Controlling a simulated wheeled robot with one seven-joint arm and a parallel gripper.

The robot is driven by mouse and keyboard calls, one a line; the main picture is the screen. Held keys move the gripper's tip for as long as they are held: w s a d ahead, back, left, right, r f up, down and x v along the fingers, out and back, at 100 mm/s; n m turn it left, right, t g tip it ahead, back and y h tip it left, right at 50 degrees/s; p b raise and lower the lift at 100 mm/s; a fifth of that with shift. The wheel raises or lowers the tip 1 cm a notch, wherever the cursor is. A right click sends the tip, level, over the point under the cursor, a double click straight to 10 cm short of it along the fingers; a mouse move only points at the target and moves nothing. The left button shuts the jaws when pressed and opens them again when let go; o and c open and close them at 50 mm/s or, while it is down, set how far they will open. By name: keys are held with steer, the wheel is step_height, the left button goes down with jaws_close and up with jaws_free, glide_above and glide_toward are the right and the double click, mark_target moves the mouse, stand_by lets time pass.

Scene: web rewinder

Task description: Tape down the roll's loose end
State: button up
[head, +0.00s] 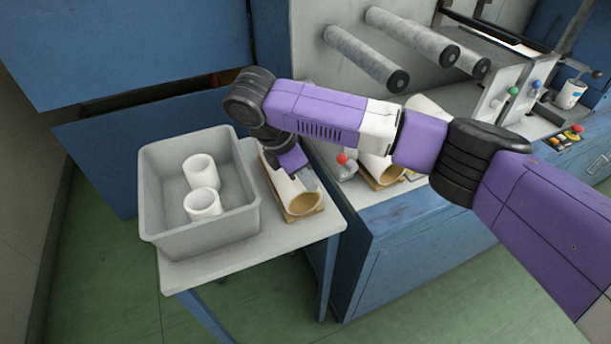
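A roll with a brown cardboard core (303,204) lies in a wooden cradle on the small side table, to the right of the grey bin. My gripper (308,181) points down right over this roll, at or very near its upper surface. Whether it touches the roll, and whether its fingers are open or shut, I cannot tell. A second pale roll (376,168) lies in another wooden cradle on the machine's bench, partly hidden behind my arm. No loose end or piece of tape can be made out.
The grey bin (158,200) on the table (235,258) holds two white rolls (203,204). A small grey device with a red knob (343,159) stands on the bench. Long grey rollers (365,58) stick out from the machine. Green floor in front is free.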

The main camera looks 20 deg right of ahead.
steer(key=v, duration=0.7)
steer(key=shift+a+r, duration=0.2)
steer(key=shift+r, duration=0.1)
stand_by(0.3)
